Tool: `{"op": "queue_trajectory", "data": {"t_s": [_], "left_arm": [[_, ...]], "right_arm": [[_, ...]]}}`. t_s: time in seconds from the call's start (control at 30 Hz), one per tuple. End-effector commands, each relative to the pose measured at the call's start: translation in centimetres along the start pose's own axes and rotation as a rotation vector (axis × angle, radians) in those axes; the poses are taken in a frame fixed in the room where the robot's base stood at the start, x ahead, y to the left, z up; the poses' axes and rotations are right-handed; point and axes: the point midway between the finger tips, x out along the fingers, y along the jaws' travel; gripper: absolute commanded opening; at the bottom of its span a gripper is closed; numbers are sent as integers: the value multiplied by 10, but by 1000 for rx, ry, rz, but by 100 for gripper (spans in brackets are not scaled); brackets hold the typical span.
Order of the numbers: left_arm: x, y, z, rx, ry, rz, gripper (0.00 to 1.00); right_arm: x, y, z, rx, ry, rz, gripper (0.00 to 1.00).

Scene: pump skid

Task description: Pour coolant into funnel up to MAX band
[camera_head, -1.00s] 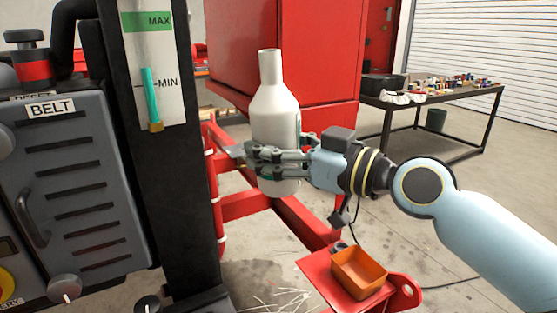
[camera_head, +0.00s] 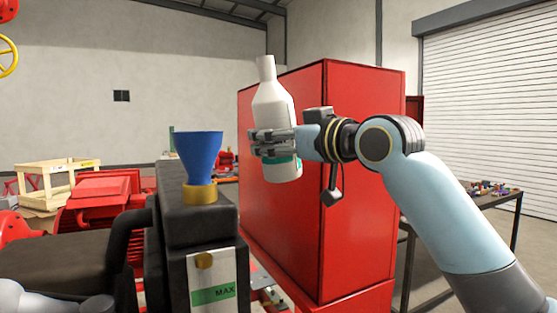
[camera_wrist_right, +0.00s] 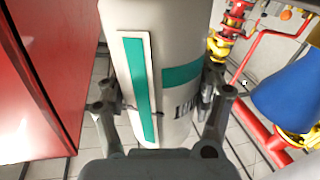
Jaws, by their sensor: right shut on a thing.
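A white bottle (camera_head: 275,105) with a green band is held up by my right gripper (camera_head: 262,143), its top leaning slightly left. In the right wrist view, the fingers of my right gripper (camera_wrist_right: 165,100) close around both sides of the bottle (camera_wrist_right: 140,35). A blue funnel (camera_head: 198,155) sits upright in a brass collar (camera_head: 200,193) on the dark tank. The bottle is right of the funnel and apart from it. The funnel also shows in the right wrist view (camera_wrist_right: 285,95). The green MAX band (camera_head: 212,294) shows at the bottom edge; the coolant level is out of view.
A tall red cabinet (camera_head: 345,190) stands behind my right arm. A dark table (camera_head: 490,197) with small items is at the right. Red machinery (camera_head: 100,190) and a wooden crate (camera_head: 50,180) are at the left. Open air lies between bottle and funnel.

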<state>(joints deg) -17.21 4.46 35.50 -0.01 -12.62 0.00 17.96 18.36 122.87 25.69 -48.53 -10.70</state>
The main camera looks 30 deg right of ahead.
Motion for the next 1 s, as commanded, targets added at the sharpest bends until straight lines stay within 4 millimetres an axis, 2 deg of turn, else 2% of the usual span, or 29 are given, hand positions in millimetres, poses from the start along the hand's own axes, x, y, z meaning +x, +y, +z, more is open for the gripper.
{"op": "queue_trajectory", "data": {"t_s": [0.07, 0.37, 0.7, 0.9, 1.0], "left_arm": [[-2, 0, 2, 0, -3, 0, 94], [18, 1, 4, 0, -4, -1, 94], [44, 2, 5, 1, -1, -1, 94], [55, 2, 5, 1, 1, -2, 94], [51, 2, 4, 1, 2, -2, 94]], "right_arm": [[0, 1, -6, -13, 4, 0, 26], [0, -8, -2, -150, 7, 0, 26], [0, -23, 1, -393, 7, 0, 26], [0, -37, -7, -590, 8, 1, 26], [0, -34, -8, -584, 3, 1, 26]]}}
